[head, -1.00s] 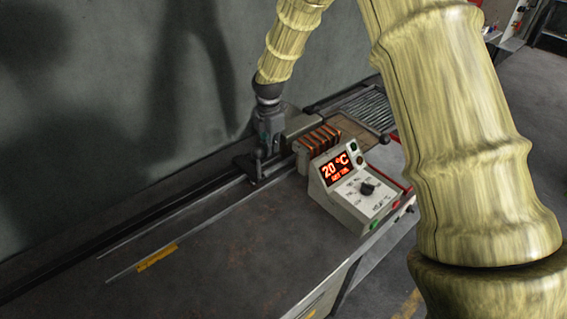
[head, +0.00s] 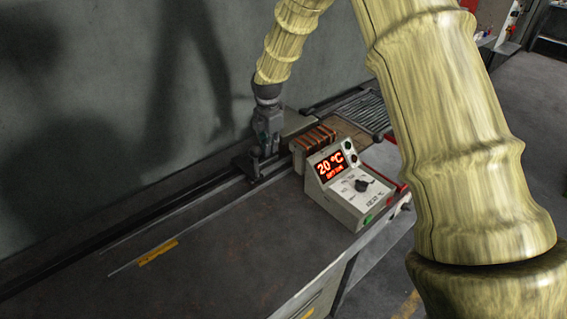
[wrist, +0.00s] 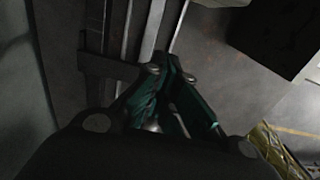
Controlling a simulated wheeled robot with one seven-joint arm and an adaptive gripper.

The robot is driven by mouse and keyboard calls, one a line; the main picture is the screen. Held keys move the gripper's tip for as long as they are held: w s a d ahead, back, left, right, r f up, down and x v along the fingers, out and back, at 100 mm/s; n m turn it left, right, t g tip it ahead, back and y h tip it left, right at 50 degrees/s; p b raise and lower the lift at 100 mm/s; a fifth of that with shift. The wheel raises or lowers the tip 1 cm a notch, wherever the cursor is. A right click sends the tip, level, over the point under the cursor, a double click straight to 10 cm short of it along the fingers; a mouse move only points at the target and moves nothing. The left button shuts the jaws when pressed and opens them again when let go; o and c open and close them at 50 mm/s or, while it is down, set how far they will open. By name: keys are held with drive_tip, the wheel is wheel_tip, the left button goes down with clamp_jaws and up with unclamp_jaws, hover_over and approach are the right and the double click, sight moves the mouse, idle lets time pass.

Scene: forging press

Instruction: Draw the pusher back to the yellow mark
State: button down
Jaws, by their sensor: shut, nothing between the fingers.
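The pusher (head: 245,166) is a dark block on the rail along the wall, at the rail's right part near the heater. In the wrist view it looks like a dark crossbar (wrist: 105,67) over the rail. The yellow mark (head: 158,252) is a strip on the bench at lower left, well apart from the pusher. My gripper (head: 265,154) points down right at the pusher. In the wrist view its green-dark fingers (wrist: 172,66) are shut together, with their tips near the crossbar's right end. I cannot tell whether they touch it.
A control box (head: 345,190) reading 20 °C stands right of my gripper. An orange-striped coil (head: 314,140) and a roller rack (head: 362,110) lie behind it. The wall is close behind the rail. The bench top (head: 215,245) left of the box is clear.

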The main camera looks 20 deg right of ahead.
drive_tip(key=shift+s+a+f+p, duration=0.65)
drive_tip(key=shift+s+a, duration=1.5)
drive_tip(key=shift+a, duration=3.95)
drive_tip(key=shift+s+a+f+p, duration=0.7)
drive_tip(key=shift+s+a, duration=1.45)
drive_tip(key=shift+a, duration=3.95)
drive_tip(key=shift+s+a+f+p, duration=0.35)
drive_tip(key=shift+s+a+p, duration=1.2)
drive_tip(key=shift+a, duration=4.55)
wheel_tip(320, 180, up, 13)
drive_tip(key=d+p, duration=0.2)
drive_tip(key=p, duration=0.3)
drive_tip(key=shift+s+d, duration=0.15)
drive_tip(key=shift+d, duration=0.15)
